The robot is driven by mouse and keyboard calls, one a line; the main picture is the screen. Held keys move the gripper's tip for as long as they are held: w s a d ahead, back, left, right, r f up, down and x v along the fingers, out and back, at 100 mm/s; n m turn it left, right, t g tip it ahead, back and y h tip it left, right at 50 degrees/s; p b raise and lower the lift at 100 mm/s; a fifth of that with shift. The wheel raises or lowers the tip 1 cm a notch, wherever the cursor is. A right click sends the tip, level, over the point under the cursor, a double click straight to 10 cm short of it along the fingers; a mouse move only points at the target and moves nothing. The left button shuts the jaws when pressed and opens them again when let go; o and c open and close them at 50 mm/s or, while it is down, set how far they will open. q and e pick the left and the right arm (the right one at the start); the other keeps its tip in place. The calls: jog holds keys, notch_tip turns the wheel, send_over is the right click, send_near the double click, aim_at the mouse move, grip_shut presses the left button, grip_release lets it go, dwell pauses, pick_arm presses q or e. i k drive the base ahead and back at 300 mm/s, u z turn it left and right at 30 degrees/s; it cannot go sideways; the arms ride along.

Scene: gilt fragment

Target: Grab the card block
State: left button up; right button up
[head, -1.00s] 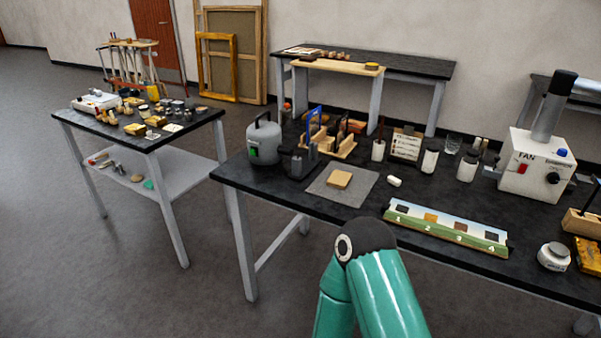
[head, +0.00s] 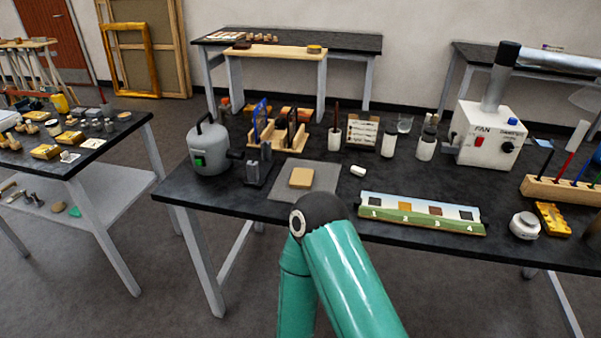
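A small tan block (head: 302,177) lies flat on a grey mat (head: 322,190) on the black worktable. A wooden piece with a pale lined card face (head: 361,131) stands upright at the back of the same table. I cannot tell for certain which of these is the card block. A teal arm of mine reaches up from the bottom, with its dark joint in front of the table's near edge. Neither of my grippers is in view.
A grey kettle-like pot (head: 209,148) and a wooden rack (head: 279,137) stand left of and behind the mat. A white piece (head: 358,170) lies right of it. A numbered strip (head: 421,214), jars and a fan box (head: 487,137) stand further right. A side table (head: 80,150) is at left.

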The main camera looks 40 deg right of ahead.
aim_at(302, 178)
jog(key=z, duration=0.2)
jog(key=i, duration=0.5)
jog(key=z, duration=0.65)
